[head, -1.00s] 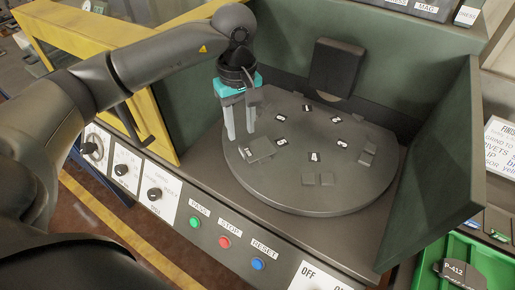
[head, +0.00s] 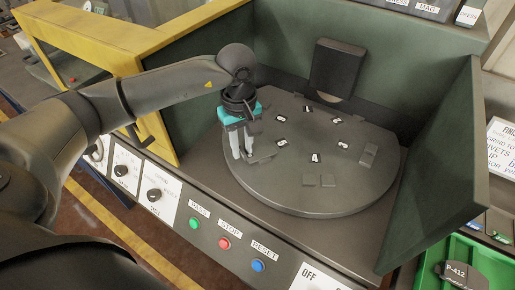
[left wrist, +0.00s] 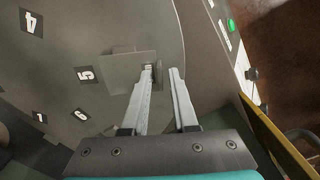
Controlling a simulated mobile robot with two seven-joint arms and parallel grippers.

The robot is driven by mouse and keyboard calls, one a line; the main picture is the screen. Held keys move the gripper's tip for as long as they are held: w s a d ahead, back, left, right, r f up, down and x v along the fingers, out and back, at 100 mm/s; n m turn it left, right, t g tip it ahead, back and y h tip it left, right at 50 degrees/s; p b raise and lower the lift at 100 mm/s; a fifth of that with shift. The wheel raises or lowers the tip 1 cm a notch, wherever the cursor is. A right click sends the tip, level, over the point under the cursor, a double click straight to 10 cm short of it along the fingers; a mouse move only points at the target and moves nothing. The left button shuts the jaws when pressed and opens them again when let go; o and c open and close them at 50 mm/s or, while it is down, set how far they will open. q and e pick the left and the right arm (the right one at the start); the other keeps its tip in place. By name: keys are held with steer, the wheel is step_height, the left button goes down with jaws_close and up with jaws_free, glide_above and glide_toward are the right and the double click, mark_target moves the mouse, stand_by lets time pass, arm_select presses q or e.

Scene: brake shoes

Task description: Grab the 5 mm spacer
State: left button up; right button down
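A flat grey plate (left wrist: 120,68) with a small raised block (left wrist: 150,67) at its edge lies on the round turntable beside the label 5 (left wrist: 86,75) in the left wrist view. I take it for the 5 mm spacer; no thickness mark is readable. In the head view the plate (head: 263,156) lies at the turntable's left side, partly behind my fingers. My left gripper (head: 243,158) points down at it, fingers apart with a narrow gap. In the left wrist view one fingertip of the gripper (left wrist: 161,69) overlaps the block and the other is just past the plate's edge; contact cannot be told. My right gripper is not in view.
A button panel (head: 210,232) runs along the front. A green bin (head: 485,262) stands at lower right.

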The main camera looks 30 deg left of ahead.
arm_select(q)
jaws_close()
stand_by(1.1)
